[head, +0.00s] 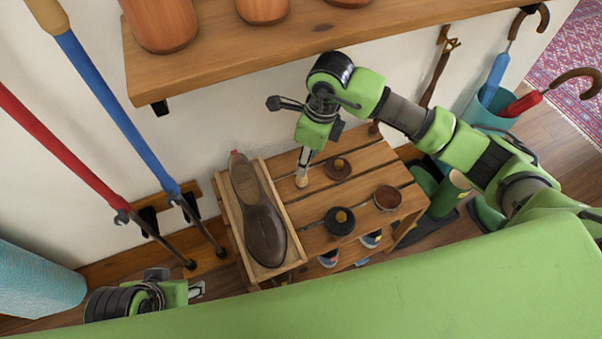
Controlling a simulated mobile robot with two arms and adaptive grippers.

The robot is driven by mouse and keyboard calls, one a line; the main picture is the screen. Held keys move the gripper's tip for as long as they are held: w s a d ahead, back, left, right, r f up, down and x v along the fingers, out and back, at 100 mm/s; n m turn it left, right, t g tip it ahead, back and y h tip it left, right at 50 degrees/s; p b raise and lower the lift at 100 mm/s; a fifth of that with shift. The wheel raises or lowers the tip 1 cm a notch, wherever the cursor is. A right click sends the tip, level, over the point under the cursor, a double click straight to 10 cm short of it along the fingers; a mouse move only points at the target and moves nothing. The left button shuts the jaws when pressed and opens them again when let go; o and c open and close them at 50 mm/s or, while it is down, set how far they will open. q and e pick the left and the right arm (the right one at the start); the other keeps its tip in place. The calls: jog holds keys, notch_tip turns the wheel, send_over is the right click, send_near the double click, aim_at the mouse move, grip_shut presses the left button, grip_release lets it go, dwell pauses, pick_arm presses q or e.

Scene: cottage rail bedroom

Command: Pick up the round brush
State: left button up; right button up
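I cannot tell for sure which is the round brush.
A brown shoe (262,225) lies in a wooden tray (297,256) at the rack's left. A wooden shelf (290,45) overhangs behind. Blue (108,95) and red (62,146) poles stand left. Green boots (448,192) and an umbrella stand (484,116) are right.

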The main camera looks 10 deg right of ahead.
jog(key=f, duration=0.2)
jog(key=a+f+b, duration=0.1)
jog(key=f, duration=0.2)
jog(key=shift+a+f, duration=0.1)
jog(key=shift+a, duration=0.05)
grip_shut()
